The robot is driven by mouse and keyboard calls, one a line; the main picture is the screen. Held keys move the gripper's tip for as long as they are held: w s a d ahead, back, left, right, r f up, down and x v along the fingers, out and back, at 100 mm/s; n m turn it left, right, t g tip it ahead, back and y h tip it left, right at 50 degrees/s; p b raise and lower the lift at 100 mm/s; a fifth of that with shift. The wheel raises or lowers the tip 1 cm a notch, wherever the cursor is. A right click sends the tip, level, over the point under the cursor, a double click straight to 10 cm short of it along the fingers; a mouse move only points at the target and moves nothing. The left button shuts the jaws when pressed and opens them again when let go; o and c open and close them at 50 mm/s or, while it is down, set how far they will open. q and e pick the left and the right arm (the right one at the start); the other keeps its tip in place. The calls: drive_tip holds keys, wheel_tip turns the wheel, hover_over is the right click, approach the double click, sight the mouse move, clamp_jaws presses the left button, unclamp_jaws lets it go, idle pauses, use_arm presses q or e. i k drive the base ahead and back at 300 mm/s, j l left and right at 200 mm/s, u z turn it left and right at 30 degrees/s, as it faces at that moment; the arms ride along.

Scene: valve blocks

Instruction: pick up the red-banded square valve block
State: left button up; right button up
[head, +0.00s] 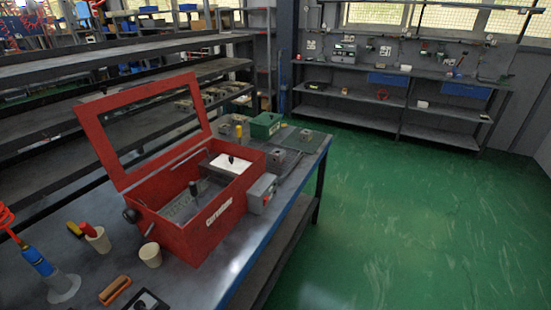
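No block with a clear red band can be made out from here. Several small grey square blocks sit at the far end of the blue-edged workbench (235,285). One grey block (277,158) is right of the open red box, and another grey block (305,136) is farther back. Their markings are too small to read. More grey blocks (184,104) stand on the rack shelf at the left. Neither of my grippers is in view.
The red box (195,232) with its raised framed lid (145,125) fills the bench middle. A green box (266,125) stands behind it. Cups (151,255), a brush (115,289) and a blue tool (38,260) are in front. Green floor (410,225) is clear at right.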

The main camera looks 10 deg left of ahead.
sight(277, 156)
drive_tip(key=i+l, duration=0.3)
drive_tip(key=i+l+u, duration=0.1)
drive_tip(key=i+l, duration=0.2)
drive_tip(key=i+l+u, duration=0.1)
drive_tip(key=i+l, duration=0.15)
drive_tip(key=l, duration=0.2)
drive_tip(key=i+l, duration=0.25)
drive_tip(key=i+l+u, duration=0.1)
drive_tip(key=i+l, duration=0.2)
drive_tip(key=l, duration=0.2)
drive_tip(key=i+l, duration=0.25)
drive_tip(key=l, duration=0.15)
drive_tip(key=i+l+u, duration=0.15)
drive_tip(key=l, duration=0.25)
drive_tip(key=i, duration=0.1)
